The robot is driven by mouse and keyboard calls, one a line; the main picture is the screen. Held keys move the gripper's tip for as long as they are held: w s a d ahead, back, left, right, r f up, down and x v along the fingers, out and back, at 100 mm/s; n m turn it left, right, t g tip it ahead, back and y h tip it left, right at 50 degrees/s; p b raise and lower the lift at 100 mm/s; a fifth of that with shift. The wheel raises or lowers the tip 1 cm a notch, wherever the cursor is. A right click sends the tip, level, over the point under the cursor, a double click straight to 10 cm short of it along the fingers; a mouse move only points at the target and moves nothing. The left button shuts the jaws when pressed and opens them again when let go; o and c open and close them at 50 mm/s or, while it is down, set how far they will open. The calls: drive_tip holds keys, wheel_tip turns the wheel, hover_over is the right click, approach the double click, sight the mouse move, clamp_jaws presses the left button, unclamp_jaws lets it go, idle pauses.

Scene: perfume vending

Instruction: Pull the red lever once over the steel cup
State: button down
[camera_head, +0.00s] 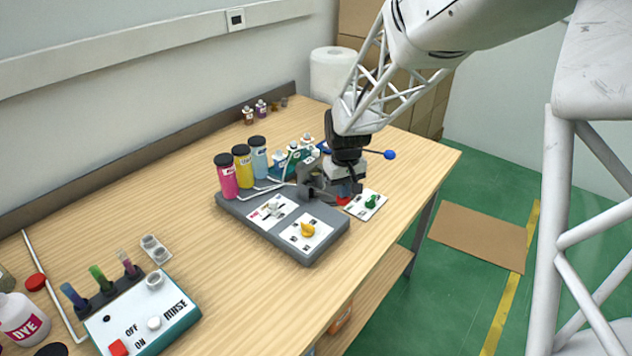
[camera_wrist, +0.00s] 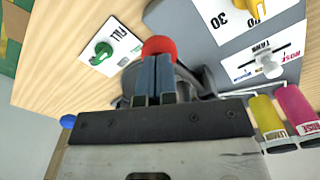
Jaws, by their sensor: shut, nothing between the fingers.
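My gripper (camera_head: 347,186) is shut and empty, pointing down at the right end of the grey dispenser (camera_head: 270,235). In the wrist view its closed fingertips (camera_wrist: 155,60) are right at the red lever's round knob (camera_wrist: 158,46), which shows just beyond them. I cannot tell whether they touch it. In the head view only a bit of the red knob (camera_head: 343,201) shows below the gripper. The lever's shaft is hidden. I cannot make out the steel cup; a dark grey curved part behind the fingers is mostly covered.
A white plate with a green knob (camera_head: 371,202) lies right of the gripper. A blue ball knob (camera_head: 389,154) sticks out nearby. Pink (camera_head: 227,175), yellow and light blue bottles stand along the dispenser's back. A yellow dial (camera_head: 308,229) is on its front. The table's front edge is close.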

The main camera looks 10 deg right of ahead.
drive_tip(key=shift+r, duration=3.05)
drive_tip(key=shift+s+d+r, duration=0.1)
drive_tip(key=shift+s+r, duration=0.25)
drive_tip(key=shift+s, duration=0.05)
drive_tip(key=s+d+r+m+t, duration=0.1)
drive_tip(key=s+r, duration=0.2)
drive_tip(key=s, duration=0.7)
drive_tip(key=s+d+r+m, duration=0.1)
drive_tip(key=s+r, duration=0.2)
drive_tip(key=s, duration=0.7)
drive_tip(key=s+d+r+m+t, duration=0.1)
drive_tip(key=s+d+r, duration=0.1)
drive_tip(key=s, duration=0.9)
drive_tip(key=shift+r+t, duration=0.3)
drive_tip(key=shift+r, duration=0.1)
drive_tip(key=shift+d, duration=0.1)
